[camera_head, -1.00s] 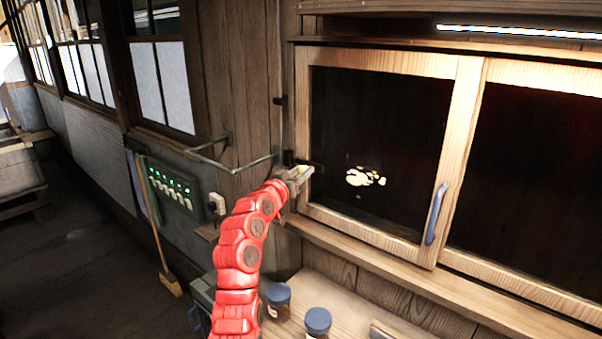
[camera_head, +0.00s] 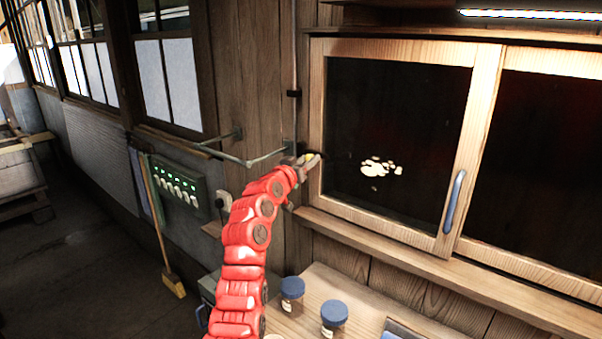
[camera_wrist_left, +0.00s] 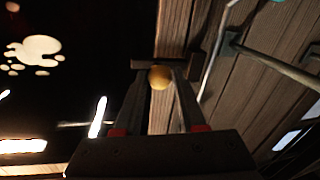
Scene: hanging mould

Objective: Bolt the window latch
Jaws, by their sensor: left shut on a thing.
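The sliding window's wooden frame (camera_head: 316,120) stands at the right in the head view, with a blue handle (camera_head: 454,202) on its right stile. A dark latch bar (camera_wrist_left: 146,64) crosses near the wooden edge in the wrist view. A round yellow knob (camera_wrist_left: 160,78) sits in front of it. My left gripper (camera_head: 307,162) is at the left edge of the window frame. Its two fingers are shut on the knob, one on each side, in the wrist view. The latch is mostly hidden behind the gripper in the head view. My right gripper is not in view.
A metal bracket rod (camera_head: 225,155) juts from the wall just left of my gripper. Two blue-lidded jars (camera_head: 334,318) stand on the wooden bench below. A green switch panel (camera_head: 177,185) and a broom (camera_head: 160,220) are at the left.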

